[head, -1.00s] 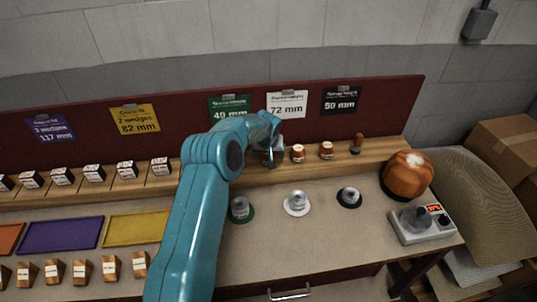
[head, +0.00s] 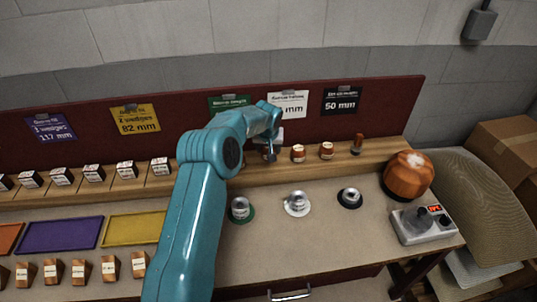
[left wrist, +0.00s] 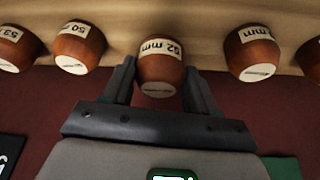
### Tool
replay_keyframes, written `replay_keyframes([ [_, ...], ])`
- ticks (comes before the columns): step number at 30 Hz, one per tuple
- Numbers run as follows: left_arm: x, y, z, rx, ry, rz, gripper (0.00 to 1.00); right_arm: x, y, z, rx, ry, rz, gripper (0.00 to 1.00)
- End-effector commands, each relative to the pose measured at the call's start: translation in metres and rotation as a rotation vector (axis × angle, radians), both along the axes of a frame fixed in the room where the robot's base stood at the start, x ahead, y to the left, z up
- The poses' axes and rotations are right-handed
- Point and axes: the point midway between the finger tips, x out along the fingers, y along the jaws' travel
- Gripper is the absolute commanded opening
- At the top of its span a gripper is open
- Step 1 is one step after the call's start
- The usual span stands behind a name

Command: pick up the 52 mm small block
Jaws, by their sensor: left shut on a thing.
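The 52 mm small block (left wrist: 161,72) is a round orange-brown wooden piece with a pale "52 mm" label, seen in the middle of the left wrist view. My left gripper (left wrist: 160,85) is shut on it, with one dark finger on each side. In the head view my left gripper (head: 271,148) is at the wooden shelf below the white sign, and it mostly hides the block. I cannot tell whether the block touches the shelf. My right gripper is not in view.
Similar blocks (left wrist: 78,47) (left wrist: 252,52) stand close on both sides. On the worktop are round holders (head: 297,203), an orange dome (head: 408,175) and a grey device (head: 422,224). The red backboard (head: 395,105) with signs rises behind the shelf (head: 385,146).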

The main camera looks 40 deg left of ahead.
Motion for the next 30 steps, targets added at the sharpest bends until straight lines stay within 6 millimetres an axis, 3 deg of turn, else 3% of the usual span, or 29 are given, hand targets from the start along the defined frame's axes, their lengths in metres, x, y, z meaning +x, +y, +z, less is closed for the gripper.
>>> replay_keyframes([
  [6, 0.002, 0.001, 0.056, 0.002, -0.009, 0.002, 0.26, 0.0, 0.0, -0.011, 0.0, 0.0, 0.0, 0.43],
  [15, 0.002, 0.001, 0.13, 0.004, -0.006, 0.001, 0.26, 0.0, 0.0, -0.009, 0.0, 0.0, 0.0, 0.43],
  [21, 0.001, 0.001, 0.159, 0.002, -0.005, 0.001, 0.26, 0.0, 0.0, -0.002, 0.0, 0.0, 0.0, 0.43],
  [30, 0.001, 0.0, 0.171, 0.001, -0.002, 0.002, 0.26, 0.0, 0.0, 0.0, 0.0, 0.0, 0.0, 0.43],
])
